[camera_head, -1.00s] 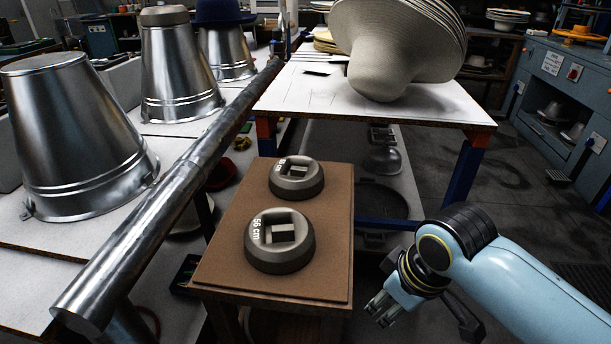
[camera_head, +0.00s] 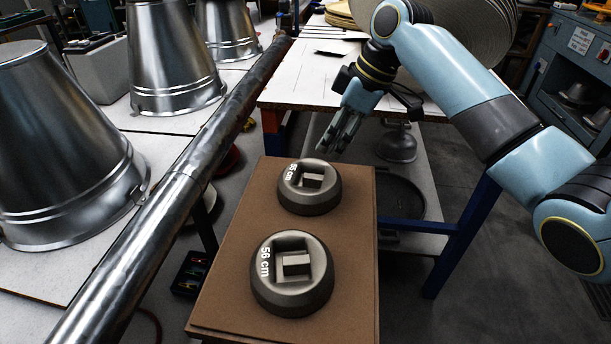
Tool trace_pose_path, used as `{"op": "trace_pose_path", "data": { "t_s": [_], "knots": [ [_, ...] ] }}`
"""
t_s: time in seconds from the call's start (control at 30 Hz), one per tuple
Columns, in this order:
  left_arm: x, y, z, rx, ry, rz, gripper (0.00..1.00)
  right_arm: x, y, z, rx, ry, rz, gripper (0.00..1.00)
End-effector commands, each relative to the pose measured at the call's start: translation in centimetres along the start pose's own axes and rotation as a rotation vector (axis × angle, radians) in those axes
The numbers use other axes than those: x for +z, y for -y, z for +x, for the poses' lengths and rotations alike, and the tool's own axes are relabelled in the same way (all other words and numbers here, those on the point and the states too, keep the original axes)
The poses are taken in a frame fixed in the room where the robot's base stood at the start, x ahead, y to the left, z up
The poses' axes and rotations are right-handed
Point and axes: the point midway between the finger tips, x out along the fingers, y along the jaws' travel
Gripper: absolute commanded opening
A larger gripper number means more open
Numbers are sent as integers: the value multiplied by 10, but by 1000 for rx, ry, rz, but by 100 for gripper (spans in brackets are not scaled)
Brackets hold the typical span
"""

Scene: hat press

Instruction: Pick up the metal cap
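I cannot tell which one the task means. My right gripper (camera_head: 336,148) points down above and just behind the far cap, near the stand's far edge. Its fingers look parted, with nothing between them, and it appears apart from the caps. My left gripper is not in view.
A long metal pipe (camera_head: 190,180) runs diagonally along the stand's left side. Large metal cones (camera_head: 60,150) stand on the white table at left. A white table (camera_head: 290,90) with blue legs is behind. The floor at right is open.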

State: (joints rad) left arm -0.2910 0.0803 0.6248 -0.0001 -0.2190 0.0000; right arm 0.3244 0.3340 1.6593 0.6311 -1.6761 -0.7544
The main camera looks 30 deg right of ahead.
Motion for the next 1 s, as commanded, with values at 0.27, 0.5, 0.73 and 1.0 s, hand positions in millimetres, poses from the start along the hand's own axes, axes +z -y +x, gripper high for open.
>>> {"op": "trace_pose_path", "data": {
  "t_s": [0.27,0.5,0.73,1.0],
  "knots": [
    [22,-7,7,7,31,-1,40,1,1,44,-3,1,2,29],
    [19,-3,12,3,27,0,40,-2,-1,71,-3,0,3,29],
    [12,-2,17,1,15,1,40,-2,-2,99,-1,1,2,29],
    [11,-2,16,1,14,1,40,-2,-2,100,0,1,2,26]
  ]
}}
